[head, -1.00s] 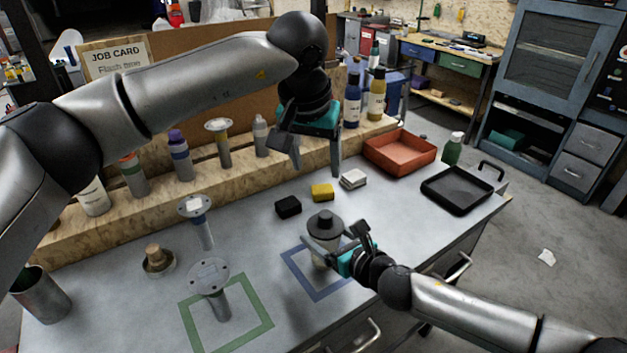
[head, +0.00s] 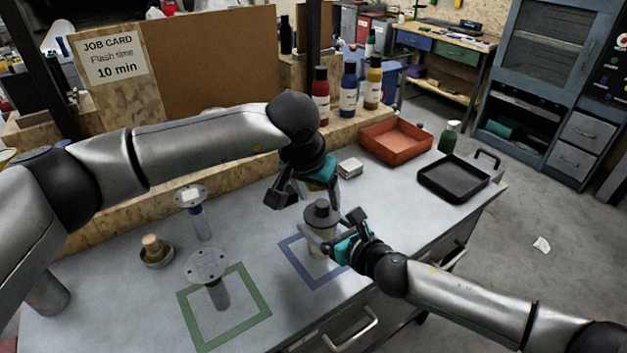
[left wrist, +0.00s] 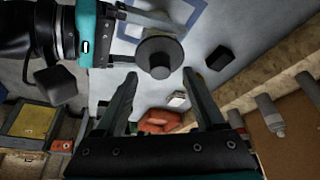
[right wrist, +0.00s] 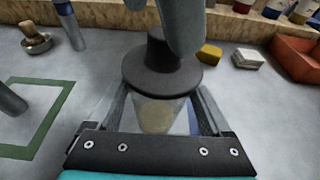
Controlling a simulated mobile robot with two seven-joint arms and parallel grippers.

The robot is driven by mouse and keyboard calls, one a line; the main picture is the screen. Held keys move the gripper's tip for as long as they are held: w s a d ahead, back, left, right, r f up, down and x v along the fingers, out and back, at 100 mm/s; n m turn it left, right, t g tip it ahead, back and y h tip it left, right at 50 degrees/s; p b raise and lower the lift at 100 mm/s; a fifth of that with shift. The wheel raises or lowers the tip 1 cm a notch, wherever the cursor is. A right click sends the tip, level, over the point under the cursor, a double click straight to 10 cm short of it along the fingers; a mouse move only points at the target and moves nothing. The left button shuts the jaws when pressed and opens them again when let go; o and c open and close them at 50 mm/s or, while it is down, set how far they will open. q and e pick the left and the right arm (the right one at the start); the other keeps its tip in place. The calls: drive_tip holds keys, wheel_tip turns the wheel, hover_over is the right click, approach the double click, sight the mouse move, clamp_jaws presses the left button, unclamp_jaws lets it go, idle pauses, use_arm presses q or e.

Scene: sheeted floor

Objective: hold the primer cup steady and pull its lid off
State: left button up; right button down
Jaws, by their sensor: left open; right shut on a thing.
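The primer cup (head: 319,249) is a pale, translucent cup standing upright at the blue square outline. Its dark round lid (head: 321,215), with a raised knob, is on top; it also shows in the left wrist view (left wrist: 160,57). My right gripper (head: 334,242) is shut on the cup body below the lid; in the right wrist view its fingers flank the cup (right wrist: 153,114). My left gripper (head: 308,199) is open and empty, above and just behind the lid. In the left wrist view its fingers point towards the lid, with a gap between them.
Disc-topped stands (head: 206,265) and a small brush pot (head: 155,252) are left. An orange tray (head: 396,143) and black tray (head: 455,178) are back right.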

sight(321, 204)
use_arm(q)
drive_tip(key=shift+x, duration=1.55)
clamp_jaws()
drive_tip(key=shift+r, duration=0.2)
drive_tip(key=shift+r, duration=0.95)
